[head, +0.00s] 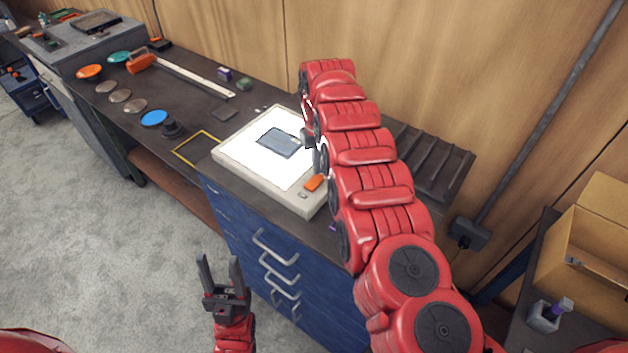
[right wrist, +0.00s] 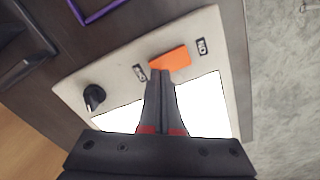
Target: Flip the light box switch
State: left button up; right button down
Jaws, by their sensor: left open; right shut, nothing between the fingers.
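The light box (head: 228,158) is a pale slab with a bright white panel, on the dark bench top. Its orange switch (head: 314,183) sits on the front right rim and also shows in the right wrist view (right wrist: 172,57), between an "ON" label (right wrist: 202,47) and another small label (right wrist: 139,72). My right gripper (right wrist: 160,76) is shut and empty, its fingertips at the edge of the switch; I cannot tell whether they touch it. In the head view my right arm mostly hides this gripper. My left gripper (head: 221,268) is open and empty, in front of the blue drawers.
A dark rectangular plate (head: 280,141) lies on the lit panel. A black knob (right wrist: 94,96) is on the box rim. A yellow frame (head: 195,148), blue disc (head: 154,118) and several small items lie to the left. A ribbed dark rack (head: 433,165) stands behind my right arm.

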aim_at(318, 177)
jog(key=shift+f+b, duration=0.45)
jog(key=shift+f, duration=0.45)
jog(key=shift+r, duration=0.1)
dwell(0.3)
jog(key=shift+r, duration=3.45)
